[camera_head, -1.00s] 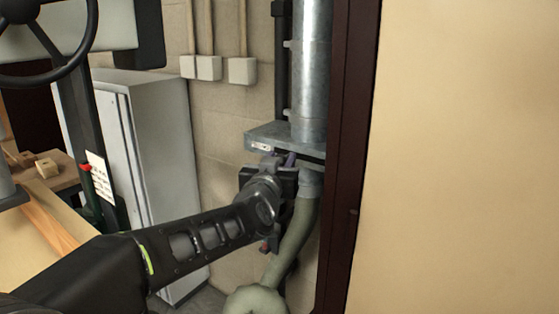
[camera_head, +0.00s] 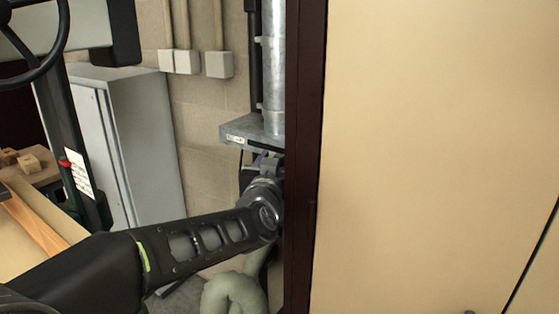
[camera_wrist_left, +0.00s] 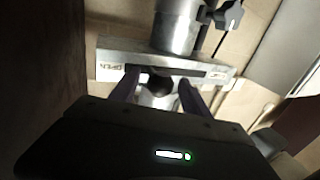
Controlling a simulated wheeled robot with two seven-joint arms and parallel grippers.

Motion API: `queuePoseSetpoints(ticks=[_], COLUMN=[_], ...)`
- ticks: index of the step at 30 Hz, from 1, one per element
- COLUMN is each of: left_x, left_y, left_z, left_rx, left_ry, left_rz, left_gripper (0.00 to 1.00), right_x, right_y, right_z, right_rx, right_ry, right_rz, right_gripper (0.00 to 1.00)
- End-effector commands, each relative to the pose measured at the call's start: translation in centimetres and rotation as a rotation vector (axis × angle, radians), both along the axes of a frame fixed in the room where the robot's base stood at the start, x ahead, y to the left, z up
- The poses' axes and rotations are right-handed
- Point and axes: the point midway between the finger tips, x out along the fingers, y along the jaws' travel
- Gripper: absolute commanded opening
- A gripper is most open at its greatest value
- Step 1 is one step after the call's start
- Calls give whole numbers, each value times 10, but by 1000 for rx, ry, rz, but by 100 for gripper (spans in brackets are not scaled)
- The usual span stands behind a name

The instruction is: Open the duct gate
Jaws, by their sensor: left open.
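The duct gate (camera_head: 250,131) is a flat grey metal housing at the foot of a round metal duct (camera_head: 273,70), and it has a small label on its front. In the left wrist view the gate housing (camera_wrist_left: 220,73) lies across the upper middle, with a label near each end; the left one seems to read OPEN. My left gripper (camera_head: 264,160) is just below the housing in the head view, partly hidden. In the wrist view the fingers of my left gripper (camera_wrist_left: 160,92) are apart, with a dark rounded part between them at the housing. I cannot tell whether they touch it. My right gripper is out of view.
A dark post (camera_head: 302,150) and a large beige panel (camera_head: 430,150) stand close on the right. A grey-green hose (camera_head: 232,293) hangs below. A grey cabinet (camera_head: 145,150) stands left, and wall boxes (camera_head: 219,65) are behind.

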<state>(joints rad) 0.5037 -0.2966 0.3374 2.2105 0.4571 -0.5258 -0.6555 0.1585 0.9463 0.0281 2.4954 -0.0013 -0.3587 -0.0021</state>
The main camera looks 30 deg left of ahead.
Motion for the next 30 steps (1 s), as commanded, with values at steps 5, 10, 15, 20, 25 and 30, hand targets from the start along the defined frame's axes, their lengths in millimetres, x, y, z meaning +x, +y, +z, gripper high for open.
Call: queuePoseSetpoints(ticks=[5,10,15,20,25,30], left_x=[0,0,0,0,0,0], left_y=[0,0,0,0,0,0], left_z=[1,14,44,76,97,100], left_rx=[0,2,1,1,1,0], left_ry=[0,-1,-3,-3,-1,0], left_rz=[-1,1,1,1,1,0], left_gripper=[55,55,55,55,55,55], right_x=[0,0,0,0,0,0], right_y=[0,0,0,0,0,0], right_z=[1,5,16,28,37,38], right_rx=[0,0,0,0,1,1], right_ry=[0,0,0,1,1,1], right_rz=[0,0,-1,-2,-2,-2], right_gripper=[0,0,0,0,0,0])
